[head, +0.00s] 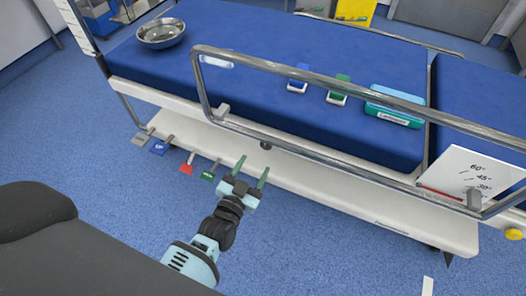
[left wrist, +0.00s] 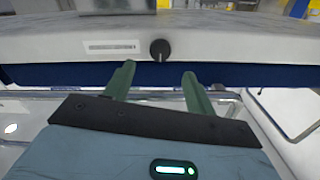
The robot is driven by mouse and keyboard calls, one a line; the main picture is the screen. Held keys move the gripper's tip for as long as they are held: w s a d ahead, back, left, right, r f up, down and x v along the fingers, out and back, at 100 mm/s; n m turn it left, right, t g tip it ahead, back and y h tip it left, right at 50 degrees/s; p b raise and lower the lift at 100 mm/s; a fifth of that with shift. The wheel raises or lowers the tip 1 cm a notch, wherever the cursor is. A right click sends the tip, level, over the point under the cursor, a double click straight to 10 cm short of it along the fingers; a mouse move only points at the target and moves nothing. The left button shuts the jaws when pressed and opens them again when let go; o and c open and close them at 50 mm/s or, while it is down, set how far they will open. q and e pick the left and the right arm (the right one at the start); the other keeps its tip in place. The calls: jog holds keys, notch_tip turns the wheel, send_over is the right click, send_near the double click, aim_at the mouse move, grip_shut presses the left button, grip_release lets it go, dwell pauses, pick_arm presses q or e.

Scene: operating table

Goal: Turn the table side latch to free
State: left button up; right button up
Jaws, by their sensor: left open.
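The operating table (head: 300,80) has blue padding and a white side frame. A small dark knob (head: 265,146), which looks like the side latch, sits on that frame below the rail. In the left wrist view the black knob (left wrist: 160,49) stands out from the white panel, beyond the fingertips and between their lines. My left gripper (head: 254,163) is open, just below and in front of the knob in the head view. Its two green fingers (left wrist: 158,70) are apart, with nothing between them. The knob's turn marking cannot be read. My right gripper is out of view.
A metal side rail (head: 290,70) runs above the knob. Coloured pedals (head: 187,163) hang left of my gripper. A steel bowl (head: 161,33) and a teal box (head: 394,107) rest on the padding. An angle sign (head: 470,175) is at right. The blue floor in front is mostly clear.

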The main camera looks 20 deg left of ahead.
aim_at(265, 146)
pick_arm(q)
jog(key=w+b, duration=0.1)
jog(key=w, duration=0.5)
jog(key=shift+w+d+f+b, duration=0.1)
jog(key=shift+w+b, duration=0.25)
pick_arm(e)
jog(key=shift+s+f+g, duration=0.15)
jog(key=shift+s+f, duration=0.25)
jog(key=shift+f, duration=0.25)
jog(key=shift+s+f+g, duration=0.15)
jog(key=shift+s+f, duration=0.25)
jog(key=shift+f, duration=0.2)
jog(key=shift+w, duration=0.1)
pick_arm(q)
jog(key=c, duration=1)
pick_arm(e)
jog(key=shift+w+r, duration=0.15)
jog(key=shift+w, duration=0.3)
